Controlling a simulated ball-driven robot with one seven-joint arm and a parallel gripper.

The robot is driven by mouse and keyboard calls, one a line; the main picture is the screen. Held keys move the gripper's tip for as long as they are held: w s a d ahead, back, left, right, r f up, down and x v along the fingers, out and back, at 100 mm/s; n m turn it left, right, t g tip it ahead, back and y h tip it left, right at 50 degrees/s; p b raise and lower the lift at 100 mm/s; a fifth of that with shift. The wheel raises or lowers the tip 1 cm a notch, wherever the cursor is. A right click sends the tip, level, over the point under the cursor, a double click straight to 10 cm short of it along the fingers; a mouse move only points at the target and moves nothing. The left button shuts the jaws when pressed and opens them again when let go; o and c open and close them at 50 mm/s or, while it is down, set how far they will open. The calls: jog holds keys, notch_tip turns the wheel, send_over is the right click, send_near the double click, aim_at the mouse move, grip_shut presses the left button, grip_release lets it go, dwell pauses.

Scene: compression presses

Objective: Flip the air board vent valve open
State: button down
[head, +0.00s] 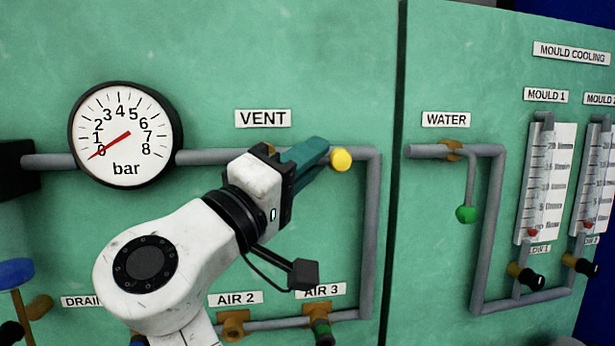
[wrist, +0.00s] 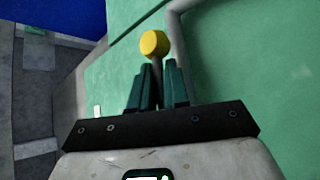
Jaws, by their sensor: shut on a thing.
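The vent valve's yellow knob (head: 341,160) shows just past my gripper's fingertips, below the VENT label (head: 263,118). In the wrist view the yellow knob (wrist: 155,43) sits on a dark lever stem (wrist: 157,72) that runs down between the fingers. My gripper (head: 318,152), with teal fingers, is shut on the lever; the fingers (wrist: 159,85) lie on both sides of the stem in the wrist view.
A pressure gauge (head: 126,134) reads near 0 bar at left. A grey pipe (head: 372,240) runs down right of the lever. AIR 2 (head: 235,299) and AIR 3 (head: 318,291) valves sit below. The water valve's green knob (head: 466,214) hangs on the right panel.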

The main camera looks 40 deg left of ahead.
dwell(0.5)
jog(key=c, duration=1.2)
grip_release()
jog(key=b+v, duration=0.2)
jog(key=v, duration=0.8)
jog(key=shift+s+f+b, duration=0.2)
jog(key=shift+s+b, duration=0.1)
jog(key=shift+b, duration=0.1)
